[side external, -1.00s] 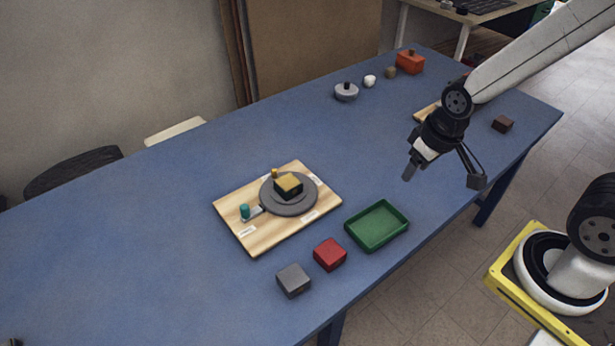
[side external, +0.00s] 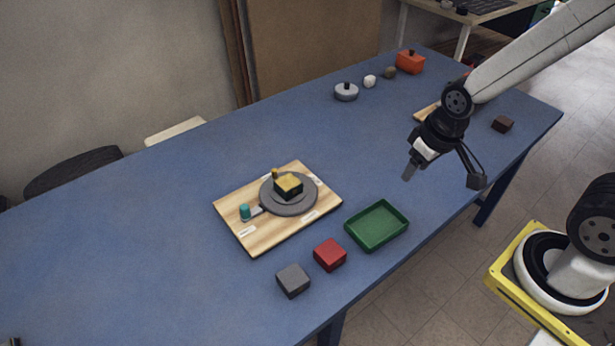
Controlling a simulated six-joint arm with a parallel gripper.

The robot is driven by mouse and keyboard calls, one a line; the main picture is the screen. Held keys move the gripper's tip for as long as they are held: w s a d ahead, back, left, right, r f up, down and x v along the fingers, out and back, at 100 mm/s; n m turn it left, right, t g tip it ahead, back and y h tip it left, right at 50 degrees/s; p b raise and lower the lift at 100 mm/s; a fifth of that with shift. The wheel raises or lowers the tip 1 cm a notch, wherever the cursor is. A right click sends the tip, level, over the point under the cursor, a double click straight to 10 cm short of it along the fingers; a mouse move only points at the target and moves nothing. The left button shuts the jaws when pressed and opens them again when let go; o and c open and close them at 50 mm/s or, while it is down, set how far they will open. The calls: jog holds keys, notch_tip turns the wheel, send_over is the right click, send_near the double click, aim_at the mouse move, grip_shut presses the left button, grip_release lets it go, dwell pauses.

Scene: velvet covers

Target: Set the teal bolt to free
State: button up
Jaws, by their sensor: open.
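The teal bolt (side external: 245,212) is a small upright knob on a pale slide at the left side of a wooden board (side external: 262,241). It sits beside a round grey turntable (side external: 290,207). A dark block with a yellow top (side external: 288,184) and a small yellow peg (side external: 275,174) are on the turntable. White labels lie on the board, one just below the bolt (side external: 247,231); their text is too small to read. My gripper (side external: 441,183) is open and empty, above the table's right part, well away from the bolt.
A green tray (side external: 376,226), a red block (side external: 330,254) and a grey block (side external: 293,280) lie in front of the board. A grey lidded pot (side external: 346,92), an orange box (side external: 410,62) and a brown block (side external: 502,124) stand farther back. The blue table (side external: 120,240) is clear at left.

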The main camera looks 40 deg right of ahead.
jog(key=shift+o, duration=0.2)
jog(key=shift+o, duration=0.6)
jog(key=n+g+y, duration=0.2)
jog(key=n+y, duration=0.2)
jog(key=n, duration=1.1)
send_near(245, 206)
notch_tip(245, 206, down, 2)
jog(key=shift+a+f+n+y, duration=0.3)
jog(key=shift+a+f+n, duration=0.05)
jog(key=shift+f+n, duration=0.1)
jog(key=shift+f, duration=0.1)
jog(key=shift+x, duration=3.8)
jog(key=shift+w, duration=0.1)
